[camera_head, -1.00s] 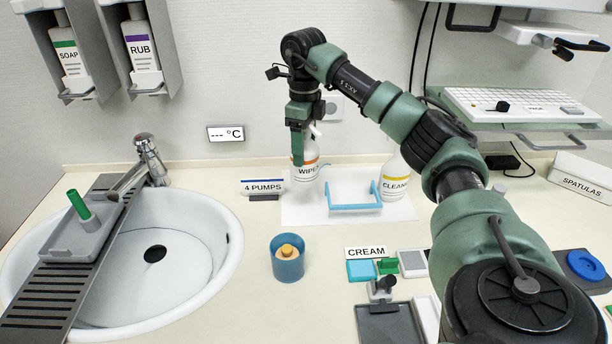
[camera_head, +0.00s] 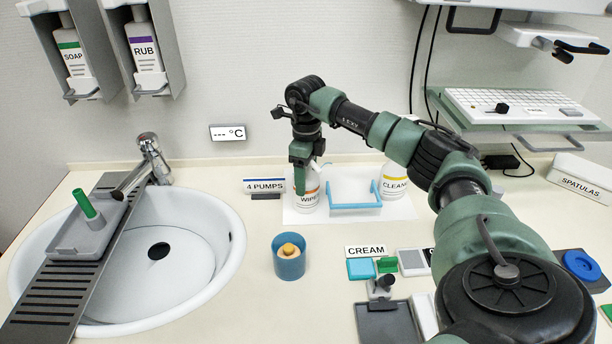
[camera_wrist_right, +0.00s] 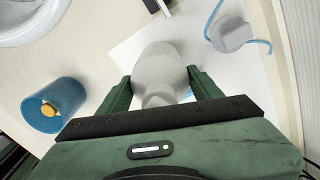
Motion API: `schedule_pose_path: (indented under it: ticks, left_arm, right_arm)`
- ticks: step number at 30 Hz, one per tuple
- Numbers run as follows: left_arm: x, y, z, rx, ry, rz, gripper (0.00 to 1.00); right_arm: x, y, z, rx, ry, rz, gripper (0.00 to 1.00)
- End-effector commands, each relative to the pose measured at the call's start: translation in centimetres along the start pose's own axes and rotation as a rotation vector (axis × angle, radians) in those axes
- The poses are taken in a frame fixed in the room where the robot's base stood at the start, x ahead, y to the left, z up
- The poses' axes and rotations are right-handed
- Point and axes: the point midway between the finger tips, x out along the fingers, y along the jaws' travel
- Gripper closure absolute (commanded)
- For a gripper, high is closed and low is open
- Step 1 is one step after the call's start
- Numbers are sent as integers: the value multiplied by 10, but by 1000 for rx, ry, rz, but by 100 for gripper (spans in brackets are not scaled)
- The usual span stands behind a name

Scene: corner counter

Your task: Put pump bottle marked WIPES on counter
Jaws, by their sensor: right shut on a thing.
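The white WIPES bottle (camera_head: 308,203) with an orange band is upright at the left part of the white mat (camera_head: 292,217) on the counter. My right gripper (camera_head: 300,180) points down and is shut on its upper part. In the right wrist view, the fingers of my right gripper (camera_wrist_right: 162,88) stand on both sides of the bottle (camera_wrist_right: 160,65). The bottle's base is at or just above the mat; I cannot tell whether it touches. My left gripper is not in view.
A blue rack (camera_head: 355,206) and the CLEAN bottle (camera_head: 396,203) stand right of it. The 4 PUMPS sign (camera_head: 264,186) is at left. A blue cup (camera_head: 288,262) stands in front, with the sink (camera_head: 205,240) further left. Counter around the cup is free.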

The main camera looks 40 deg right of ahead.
Motion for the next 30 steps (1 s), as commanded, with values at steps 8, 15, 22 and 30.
schedule_pose_path:
  ticks: [8, 15, 22, 30]
  left_arm:
    - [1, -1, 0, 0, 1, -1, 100]
    - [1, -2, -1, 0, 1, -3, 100]
    - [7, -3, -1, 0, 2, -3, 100]
    - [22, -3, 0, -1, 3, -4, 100]
  right_arm:
    - [2, 0, 0, 0, 0, 0, 14]
    - [2, 0, 0, 0, 0, 0, 14]
    - [-18, -1, 1, 0, -6, -2, 14]
    - [-76, 0, 1, -1, -6, -3, 14]
